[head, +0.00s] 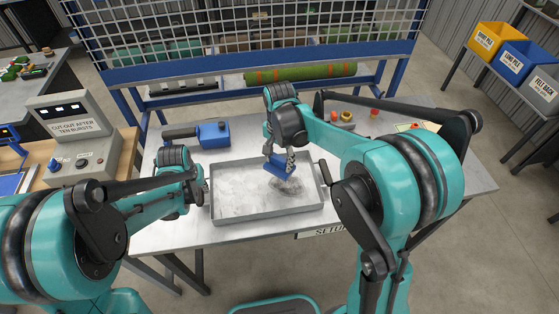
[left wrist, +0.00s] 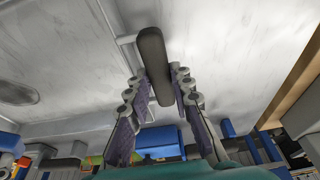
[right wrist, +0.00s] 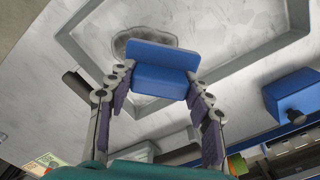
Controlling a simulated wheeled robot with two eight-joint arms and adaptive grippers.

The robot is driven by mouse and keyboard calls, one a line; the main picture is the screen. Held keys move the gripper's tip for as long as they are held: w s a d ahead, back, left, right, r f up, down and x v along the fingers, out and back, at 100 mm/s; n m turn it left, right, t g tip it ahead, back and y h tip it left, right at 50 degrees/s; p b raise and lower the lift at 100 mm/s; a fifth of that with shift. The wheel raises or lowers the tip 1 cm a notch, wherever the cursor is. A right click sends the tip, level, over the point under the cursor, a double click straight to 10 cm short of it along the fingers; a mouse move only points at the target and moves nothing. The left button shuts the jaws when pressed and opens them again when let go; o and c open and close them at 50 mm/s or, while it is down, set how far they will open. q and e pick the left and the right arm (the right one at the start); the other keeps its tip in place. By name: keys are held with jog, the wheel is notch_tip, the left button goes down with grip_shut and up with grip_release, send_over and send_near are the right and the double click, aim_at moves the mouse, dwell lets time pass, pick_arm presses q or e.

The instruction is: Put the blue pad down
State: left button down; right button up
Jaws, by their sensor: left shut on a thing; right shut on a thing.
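The blue pad (head: 283,168) is held in my right gripper (head: 279,160), whose fingers close on its two ends. In the right wrist view the pad (right wrist: 162,65) sits between the fingers, in front of a dark grey patch (right wrist: 128,42) on the tray floor. I cannot tell whether it touches the floor. The shallow grey metal tray (head: 240,213) stands on the table. My left gripper (head: 202,189) is at the tray's left side, shut on a dark handle bar (left wrist: 155,62). A matching handle (head: 324,172) sticks out at the tray's right side.
A blue block tool with a dark handle (head: 213,134) lies behind the tray. A mesh guard (head: 240,35) and a green roll with orange bands (head: 300,73) are at the back. A control box (head: 75,140) stands left. Bins (head: 525,62) are far right.

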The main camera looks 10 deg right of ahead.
dwell(0.4)
jog(key=d+m, duration=0.1)
jog(key=d, duration=0.4)
jog(key=d+m, duration=0.2)
jog(key=d, duration=0.3)
jog(key=d+r+m, duration=0.1)
jog(key=d, duration=0.5)
jog(key=shift+w+d+m, duration=0.1)
jog(key=shift+w+m, duration=0.1)
jog(key=shift+m, duration=0.2)
jog(key=s+d+m, duration=0.3)
jog(key=d+m, duration=0.1)
jog(key=d, duration=0.9)
jog(key=f, duration=0.9)
jog(key=shift+s+d, duration=0.1)
jog(key=shift+s, duration=0.15)
jog(key=shift+f, duration=0.25)
jog(key=o, duration=1.1)
jog(key=shift+r, duration=0.1)
